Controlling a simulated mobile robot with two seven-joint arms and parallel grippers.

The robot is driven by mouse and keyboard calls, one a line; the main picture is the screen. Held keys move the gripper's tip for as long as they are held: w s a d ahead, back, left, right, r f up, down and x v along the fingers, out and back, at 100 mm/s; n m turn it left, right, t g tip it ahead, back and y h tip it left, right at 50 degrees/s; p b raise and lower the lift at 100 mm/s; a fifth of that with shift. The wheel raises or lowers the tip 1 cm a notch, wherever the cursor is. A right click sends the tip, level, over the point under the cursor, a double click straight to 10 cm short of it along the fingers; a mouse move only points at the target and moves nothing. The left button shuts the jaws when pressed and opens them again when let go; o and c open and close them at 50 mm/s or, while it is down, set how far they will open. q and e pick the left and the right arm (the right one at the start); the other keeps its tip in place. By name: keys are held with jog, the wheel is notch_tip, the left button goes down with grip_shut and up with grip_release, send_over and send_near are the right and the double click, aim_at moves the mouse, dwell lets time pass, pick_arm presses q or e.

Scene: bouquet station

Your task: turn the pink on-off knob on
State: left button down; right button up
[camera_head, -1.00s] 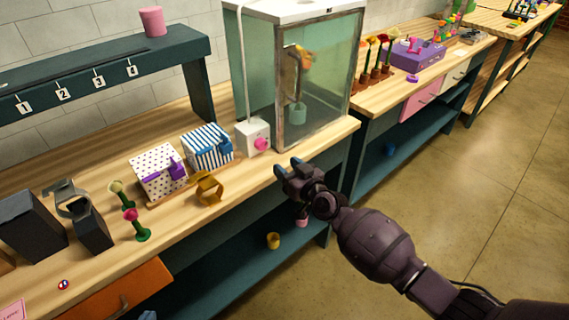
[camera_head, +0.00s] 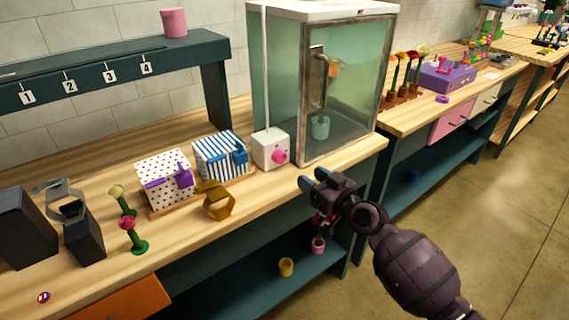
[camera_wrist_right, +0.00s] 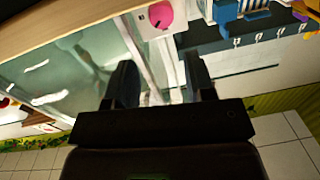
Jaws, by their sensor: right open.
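The pink knob (camera_head: 279,156) sits on the front of a small white box (camera_head: 268,143) on the wooden bench, beside the glass cabinet (camera_head: 345,95). In the right wrist view the pink knob (camera_wrist_right: 160,14) shows at the top, beyond the fingertips, on its white box (camera_wrist_right: 150,28). My right gripper (camera_head: 310,182) is open and empty, in front of the bench edge, to the lower right of the knob and apart from it. The wrist view shows its two dark fingers (camera_wrist_right: 160,85) spread with nothing between them. My left gripper is not in view.
A blue-striped box (camera_head: 219,150), a dotted box (camera_head: 165,165) and a gold hexagonal ring (camera_head: 219,203) stand left of the knob. The cabinet stands close on its right. The lower shelf holds a yellow cup (camera_head: 286,267) and a pink cup (camera_head: 318,245). The floor to the right is clear.

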aim_at(283, 158)
jog(key=b+x, duration=0.1)
jog(key=x, duration=0.8)
jog(key=shift+a+f, duration=0.15)
jog(key=shift+w+a, duration=0.4)
jog(key=shift+w, duration=0.2)
